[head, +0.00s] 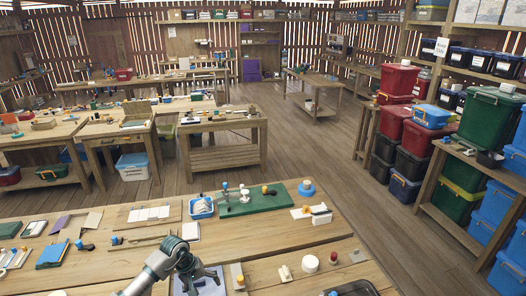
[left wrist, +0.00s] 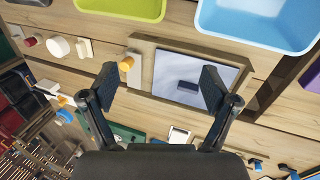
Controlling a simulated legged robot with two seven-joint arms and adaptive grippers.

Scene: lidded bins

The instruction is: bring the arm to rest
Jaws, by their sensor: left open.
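My left arm comes in from the bottom of the head view, over the near wooden workbench (head: 270,270). My left gripper (head: 200,278) is open there, above a pale panel in a wooden frame. In the left wrist view, the two dark fingers of the left gripper (left wrist: 158,86) stand wide apart with nothing between them. The framed panel (left wrist: 218,72) lies beyond the fingers, with a small dark block (left wrist: 188,87) on it. My right gripper is not in view.
A lime green bin (left wrist: 130,8) and a light blue bin (left wrist: 255,25) stand close by. The bench also holds a green board (head: 262,200), a small blue basket (head: 202,207) and a white round piece (head: 310,264). Stacked lidded bins (head: 395,85) stand at right; the floor between is clear.

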